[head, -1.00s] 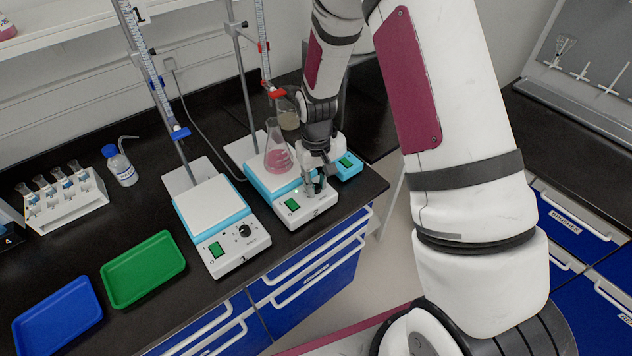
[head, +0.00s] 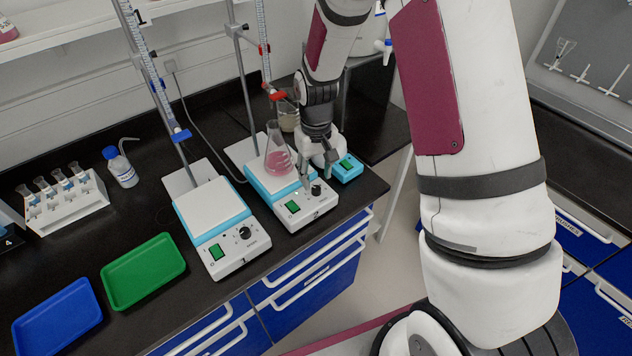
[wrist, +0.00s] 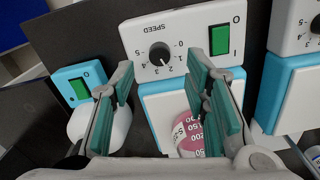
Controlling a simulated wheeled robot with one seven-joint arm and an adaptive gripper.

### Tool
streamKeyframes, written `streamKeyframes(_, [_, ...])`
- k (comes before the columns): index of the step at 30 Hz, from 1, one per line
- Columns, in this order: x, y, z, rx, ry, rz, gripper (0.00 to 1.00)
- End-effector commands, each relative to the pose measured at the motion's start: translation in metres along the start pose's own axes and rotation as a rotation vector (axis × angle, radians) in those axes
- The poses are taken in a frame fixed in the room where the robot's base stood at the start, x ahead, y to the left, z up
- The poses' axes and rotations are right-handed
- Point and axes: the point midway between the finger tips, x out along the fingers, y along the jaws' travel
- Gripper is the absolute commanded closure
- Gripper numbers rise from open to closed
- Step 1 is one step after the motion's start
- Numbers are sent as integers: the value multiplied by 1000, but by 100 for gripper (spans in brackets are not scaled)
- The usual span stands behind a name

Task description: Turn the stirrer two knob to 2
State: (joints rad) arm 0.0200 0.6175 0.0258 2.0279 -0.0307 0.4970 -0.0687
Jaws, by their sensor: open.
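Stirrer two is the white and light-blue hotplate (head: 270,178) marked 2, at the right on the black bench. Its black speed knob (head: 316,189) is on the front panel, beside a green switch (head: 292,207). In the wrist view the knob (wrist: 160,54) shows whole, and its small white mark seems to point near the 2 on the dial. My gripper (head: 317,178) is open, pointing down just above the panel. In the wrist view its fingers (wrist: 160,66) stand apart with the knob seen between them; they do not touch it.
A flask of pink liquid (head: 278,158) stands on stirrer two, close to my gripper. A small blue device (head: 347,168) is just right of it. Stirrer one (head: 212,208), a green tray (head: 143,270) and a blue tray (head: 57,317) lie to the left.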

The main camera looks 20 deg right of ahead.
Motion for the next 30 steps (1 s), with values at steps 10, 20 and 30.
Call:
streamKeyframes(10, [-63, 0, -1, 0, 3, 0, 58])
streamKeyframes(20, [-75, 0, 0, 0, -1, -1, 58])
streamKeyframes(30, [-74, 0, 0, 0, 0, 0, 58])
